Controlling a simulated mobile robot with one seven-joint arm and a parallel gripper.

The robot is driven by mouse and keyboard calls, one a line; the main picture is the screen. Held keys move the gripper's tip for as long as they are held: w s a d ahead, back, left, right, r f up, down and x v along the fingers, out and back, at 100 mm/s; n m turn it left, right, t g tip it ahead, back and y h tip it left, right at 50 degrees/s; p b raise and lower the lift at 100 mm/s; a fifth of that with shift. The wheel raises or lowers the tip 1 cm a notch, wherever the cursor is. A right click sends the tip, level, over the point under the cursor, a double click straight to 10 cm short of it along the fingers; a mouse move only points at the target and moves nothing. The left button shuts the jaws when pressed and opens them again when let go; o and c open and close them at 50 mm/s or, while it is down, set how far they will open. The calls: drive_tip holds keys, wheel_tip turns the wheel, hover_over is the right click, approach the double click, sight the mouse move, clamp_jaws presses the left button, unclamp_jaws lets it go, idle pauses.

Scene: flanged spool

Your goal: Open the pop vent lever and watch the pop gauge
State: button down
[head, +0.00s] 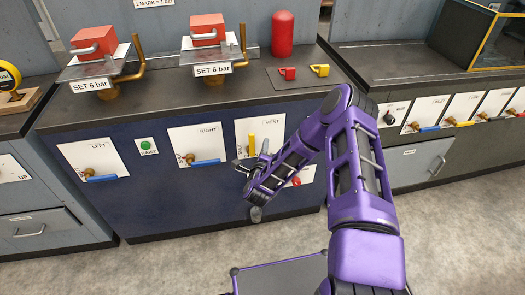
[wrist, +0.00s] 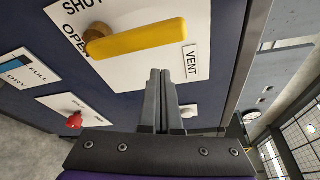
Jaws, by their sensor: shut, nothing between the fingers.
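The yellow vent lever (head: 251,145) stands upright on a white plate marked VENT on the blue cabinet front. In the wrist view the lever (wrist: 140,40) lies across the plate, its brass pivot at the left near the words SHUT and OPEN. My gripper (head: 241,166) is in front of the lower part of that plate. In the wrist view my gripper's fingers (wrist: 166,74) are together and empty, with their tips close beside the lever and a small gap showing. A yellow round gauge (head: 9,77) stands at the far left; its reading and label are too small to tell.
Blue-handled valves (head: 100,178) and (head: 207,162) sit left of the vent plate. Two red-topped units marked SET 6 bar, one here (head: 205,28), and a red cylinder (head: 282,33) stand on the countertop.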

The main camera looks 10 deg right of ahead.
drive_tip(key=d+f+v, duration=0.1)
drive_tip(key=v, duration=0.8)
drive_tip(key=shift+s+p, duration=0.45)
drive_tip(key=shift+s, duration=0.05)
drive_tip(key=shift+a+f, duration=0.1)
